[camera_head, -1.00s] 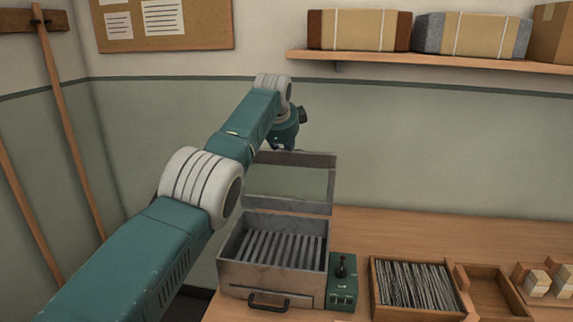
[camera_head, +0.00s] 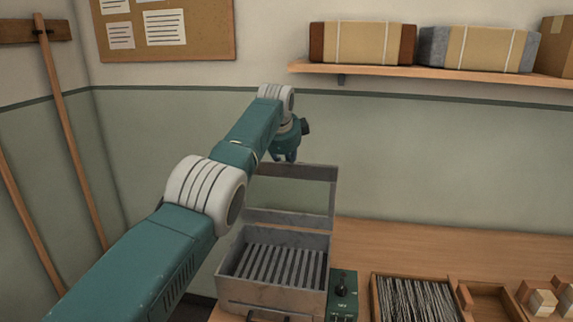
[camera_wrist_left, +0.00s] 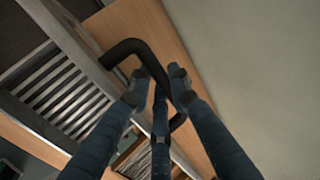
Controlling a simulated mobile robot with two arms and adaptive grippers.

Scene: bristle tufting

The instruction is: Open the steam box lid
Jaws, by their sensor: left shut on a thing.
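The steam box (camera_head: 232,262) is a grey metal box with a row of slats inside, standing on the bench. Its lid (camera_head: 262,217), a metal frame with a pane, stands raised and roughly upright at the back of the box. My left gripper (camera_head: 285,158) is at the lid's top edge. In the left wrist view, my left gripper (camera_wrist_left: 158,88) is shut on the lid's black handle (camera_wrist_left: 125,47), with its fingers around the bar. The fingers partly hide the handle. My right gripper is not in view.
A small green control box (camera_head: 342,297) with a knob stands right of the steam box. Beside it are a wooden tray of bristles (camera_head: 415,300) and a tray with wooden blocks (camera_head: 541,300). A shelf (camera_head: 430,74) with parcels hangs above. The bench's back right is clear.

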